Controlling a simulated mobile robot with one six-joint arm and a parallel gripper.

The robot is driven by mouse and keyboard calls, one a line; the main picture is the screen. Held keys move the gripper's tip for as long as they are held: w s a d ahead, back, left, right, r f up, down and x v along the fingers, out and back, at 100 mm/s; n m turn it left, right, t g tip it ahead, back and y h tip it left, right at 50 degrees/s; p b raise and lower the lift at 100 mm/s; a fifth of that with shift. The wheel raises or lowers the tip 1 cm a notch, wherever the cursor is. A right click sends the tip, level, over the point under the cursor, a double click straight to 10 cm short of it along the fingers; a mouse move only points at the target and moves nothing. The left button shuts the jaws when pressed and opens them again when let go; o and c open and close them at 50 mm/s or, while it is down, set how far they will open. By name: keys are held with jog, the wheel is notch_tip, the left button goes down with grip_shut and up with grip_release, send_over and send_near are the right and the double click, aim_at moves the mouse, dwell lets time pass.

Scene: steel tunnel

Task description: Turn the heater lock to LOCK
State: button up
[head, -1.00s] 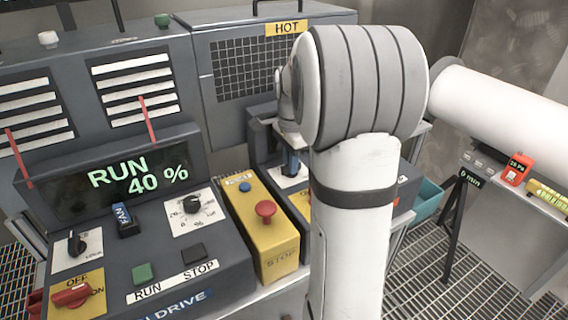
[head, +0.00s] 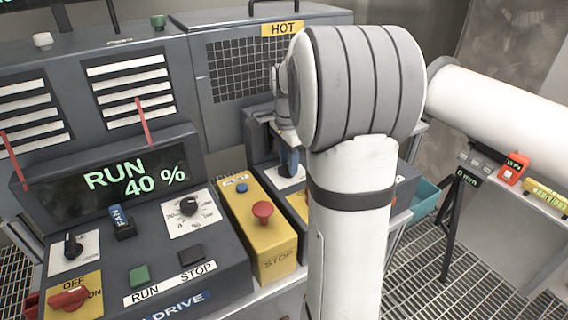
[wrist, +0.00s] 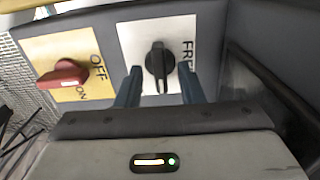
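The heater lock is a black knob (wrist: 158,62) on a white plate (wrist: 132,35) in the wrist view. Its grip bar stands upright in that picture. The letters FRE show on the plate to its right; the rest of the label is hidden by a finger. My gripper (wrist: 160,76) is open, with one blue finger on each side of the knob's lower part. I cannot tell whether either finger touches it. In the head view my arm hides most of this panel; a blue finger of my gripper (head: 289,160) shows above a white plate (head: 290,182).
A red OFF/ON switch (wrist: 63,75) on a yellow plate sits left of the knob. In the head view a yellow box (head: 273,243) with a red stop button (head: 262,211) stands left of my arm, beside the drive panel (head: 218,265). A dark bar (wrist: 270,80) runs at right.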

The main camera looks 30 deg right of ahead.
notch_tip(320, 180, up, 7)
dwell(0.3)
dwell(0.5)
